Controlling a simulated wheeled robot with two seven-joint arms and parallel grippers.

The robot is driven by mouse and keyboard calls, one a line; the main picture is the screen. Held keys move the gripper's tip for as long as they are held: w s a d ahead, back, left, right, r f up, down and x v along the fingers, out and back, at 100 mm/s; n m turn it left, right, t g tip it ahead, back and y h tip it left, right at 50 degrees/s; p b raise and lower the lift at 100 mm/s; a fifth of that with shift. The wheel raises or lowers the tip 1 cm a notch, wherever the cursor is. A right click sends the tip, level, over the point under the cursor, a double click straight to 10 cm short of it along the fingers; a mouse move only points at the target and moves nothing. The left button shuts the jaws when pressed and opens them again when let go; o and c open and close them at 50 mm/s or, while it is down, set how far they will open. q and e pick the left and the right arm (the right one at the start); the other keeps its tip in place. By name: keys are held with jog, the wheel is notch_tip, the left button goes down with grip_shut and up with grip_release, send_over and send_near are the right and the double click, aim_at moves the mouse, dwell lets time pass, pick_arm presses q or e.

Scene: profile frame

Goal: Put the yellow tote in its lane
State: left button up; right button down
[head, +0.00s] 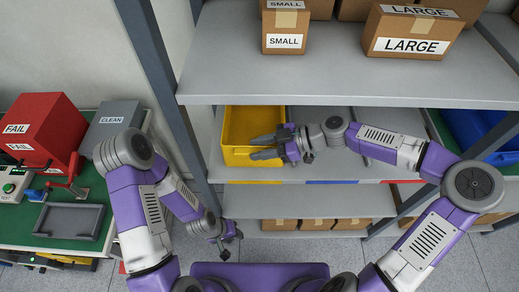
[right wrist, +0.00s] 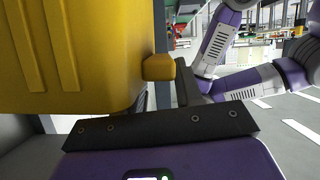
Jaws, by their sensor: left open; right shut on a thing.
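The yellow tote (head: 236,158) is upright at the left end of the middle shelf (head: 310,171), behind a yellow strip on the shelf's front edge (head: 255,182). I cannot tell whether its base touches the shelf. My right gripper (head: 264,147) reaches in from the right and is shut on the tote's front side. In the right wrist view the tote (right wrist: 75,60) fills the upper left, with a yellow knob (right wrist: 158,67) by the dark finger. My left gripper (head: 222,246) is open and empty, low in front of the shelving and apart from the tote.
A blue tote (head: 478,128) stands on the right, beyond a shelf post. Blue and red strips mark the edge right of the yellow one. Boxes labelled SMALL (head: 285,30) and LARGE (head: 408,32) stand on the shelf above. A green bench with a red FAIL bin (head: 45,125) is left.

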jog(key=shift+f+b, duration=0.35)
jog(key=shift+f, duration=2.3)
jog(key=c, duration=0.7)
grip_release()
jog(key=shift+c, duration=0.2)
jog(key=shift+d, duration=0.1)
jog(key=p+v, duration=0.1)
jog(key=v, duration=1.1)
jog(key=shift+p, duration=0.35)
